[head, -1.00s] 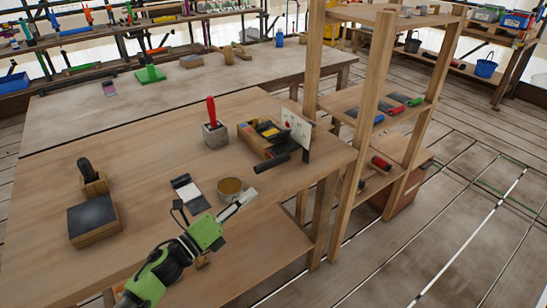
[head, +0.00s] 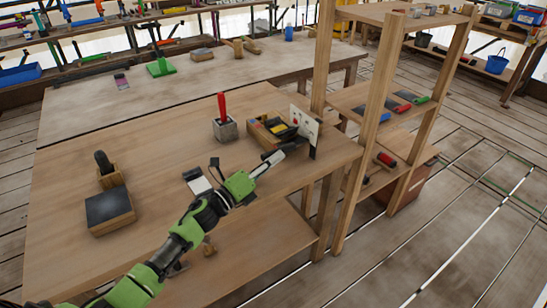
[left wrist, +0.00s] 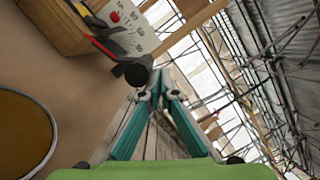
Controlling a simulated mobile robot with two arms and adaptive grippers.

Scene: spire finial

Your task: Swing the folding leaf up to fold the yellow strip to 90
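A wooden-based device (head: 256,132) with dark metal parts and some yellow sits near the right end of the bench; I take it for the folder. I cannot clearly separate its leaf from the yellow strip. A white marked plate (head: 305,122) stands upright at its right side and also shows in the left wrist view (left wrist: 132,32). A black round bar end (left wrist: 137,74) juts out there. My left gripper (head: 276,158) is just in front of the device. In the left wrist view its teal fingers (left wrist: 155,88) converge, shut and apparently empty, near the bar end.
A red-handled tool in a grey block (head: 225,128) stands left of the device. A black-topped wooden block (head: 109,210) lies at the left. A round tin (left wrist: 22,130) shows beside my gripper. Wooden shelves (head: 370,130) rise at the right.

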